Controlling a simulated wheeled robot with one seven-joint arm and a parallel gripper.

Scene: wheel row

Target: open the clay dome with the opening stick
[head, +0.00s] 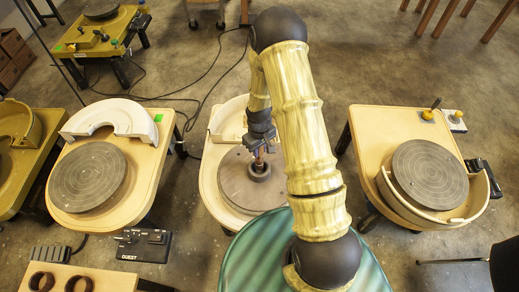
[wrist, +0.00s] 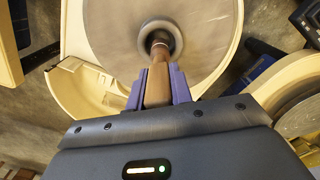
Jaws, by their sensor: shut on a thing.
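The clay dome (head: 260,171) is a small, low grey mound at the middle of the centre wheel's disc (head: 235,188). In the wrist view the clay (wrist: 174,38) shows as a grey ring around the tip of the opening stick. My gripper (head: 260,143) is above the clay, pointing down. In the wrist view its blue fingers (wrist: 157,78) are shut on the brown wooden opening stick (wrist: 157,85). The stick's tip reaches the middle of the clay; how deep it sits I cannot tell. The disc (wrist: 115,35) looks streaked in the wrist view.
A cream splash pan (head: 228,118) stands behind the disc. Other wheels stand at left (head: 88,177) and right (head: 430,172), with floor between. A green striped round surface (head: 245,262) is in front. Cables (head: 205,92) lie on the floor behind.

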